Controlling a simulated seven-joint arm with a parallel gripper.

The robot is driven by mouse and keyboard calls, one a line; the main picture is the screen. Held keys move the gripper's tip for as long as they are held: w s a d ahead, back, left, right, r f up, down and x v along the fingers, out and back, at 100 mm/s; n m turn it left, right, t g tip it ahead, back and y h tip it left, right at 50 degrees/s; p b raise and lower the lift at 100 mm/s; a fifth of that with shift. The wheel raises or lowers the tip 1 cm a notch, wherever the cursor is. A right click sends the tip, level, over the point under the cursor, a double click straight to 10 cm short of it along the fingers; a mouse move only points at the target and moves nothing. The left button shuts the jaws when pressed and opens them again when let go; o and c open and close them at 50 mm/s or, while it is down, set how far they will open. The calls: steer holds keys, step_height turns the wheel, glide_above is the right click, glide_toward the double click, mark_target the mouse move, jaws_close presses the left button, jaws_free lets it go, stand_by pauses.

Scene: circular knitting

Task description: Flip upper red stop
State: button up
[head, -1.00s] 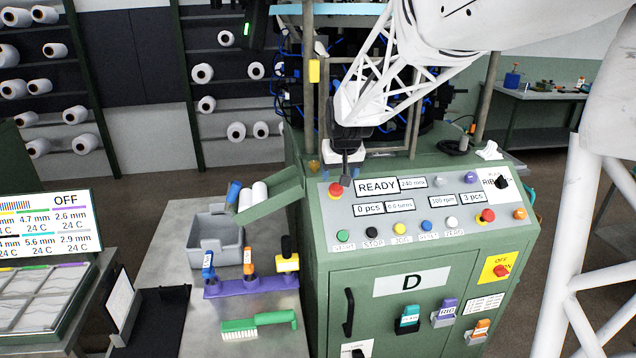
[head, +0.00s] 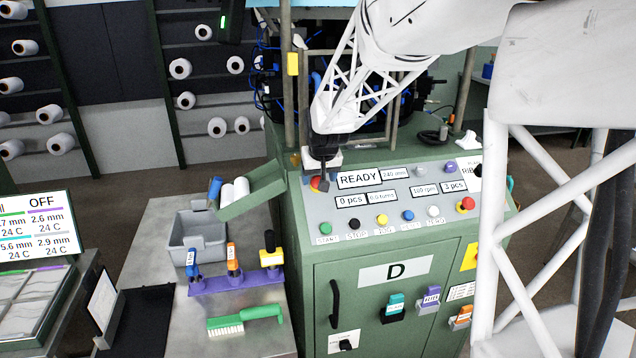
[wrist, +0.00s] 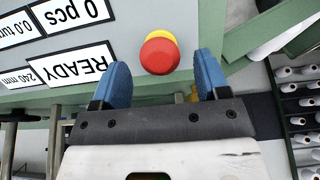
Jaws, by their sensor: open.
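The upper red stop is a round red button (head: 316,184) on a yellow base, at the panel's upper left corner beside the READY label. In the head view my gripper (head: 323,182) hangs at this button and partly covers it. In the wrist view the red button (wrist: 159,56) shows between the two blue fingertips of my gripper (wrist: 162,66). The fingers are open, with a gap on each side of the button. Whether the tips reach down to the panel I cannot tell.
A second red button on yellow (head: 466,204) sits at the panel's right. Coloured buttons (head: 382,220) line its lower part. A green tray (head: 254,194) with white spools juts out left of the panel. A grey bin (head: 198,242) stands on the side table.

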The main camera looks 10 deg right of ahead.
mark_target(318, 180)
steer(key=shift+x, duration=1.5)
